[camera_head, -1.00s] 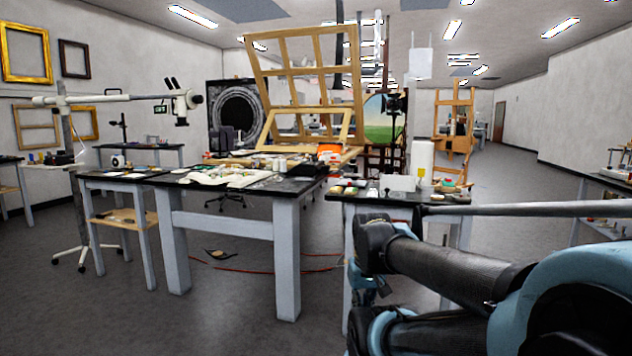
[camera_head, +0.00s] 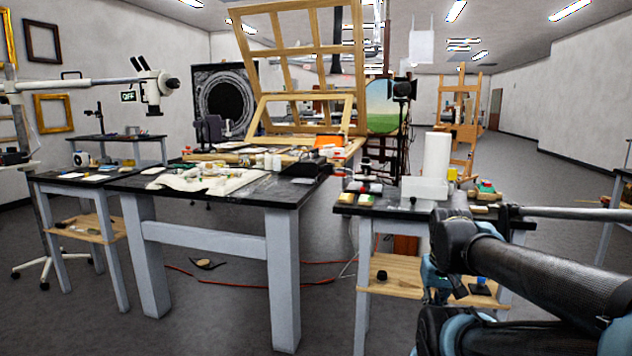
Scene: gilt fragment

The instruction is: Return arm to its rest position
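My arm reaches in from the lower right of the head view, its dark links folded in front of the right-hand work table (camera_head: 392,208). The bent joint of the arm covers part of that table's front and the wooden shelf (camera_head: 385,283) below it. A thin grey rod-like part runs out to the right edge. My gripper cannot be made out; no fingertips show. No object is seen held by the arm.
A black-topped table (camera_head: 262,196) with cloth, bottles and a large wooden frame (camera_head: 300,20) stands at centre left. A microscope (camera_head: 152,85) on a boom stands left. A red cable (camera_head: 225,272) lies on the floor. Open floor (camera_head: 565,190) lies at right.

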